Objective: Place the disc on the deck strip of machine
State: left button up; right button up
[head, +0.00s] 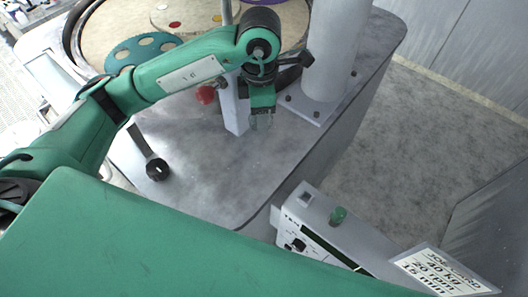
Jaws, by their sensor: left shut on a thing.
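My left gripper (261,123) reaches in from the left and points down over the grey deck strip (215,195) of the machine, just right of a pale upright post. It is shut on a small greyish thing at its fingertips, which I take for the disc; its outline is hard to make out against the grey deck. I cannot tell how high above the deck it is. My right gripper is not in view.
A round platen (100,25) lies behind my arm with a green toothed carrier (125,52). A thick pale column (333,50) rises right of the gripper. A red knob (206,94) and black knob (157,169) stand nearby. A control box (325,225) is in front.

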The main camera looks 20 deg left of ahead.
pick_arm(q)
jog(key=p, duration=0.4)
send_over(262, 161)
notch_tip(262, 161, down, 12)
jog(key=shift+f, duration=0.25)
notch_tip(262, 161, down, 4)
jog(key=shift+f+p, duration=0.1)
jog(key=shift+p, duration=0.5)
jog(key=shift+f, duration=0.15)
jog(key=shift+f, duration=0.1)
jog(key=shift+f, duration=0.15)
jog(key=o, duration=1)
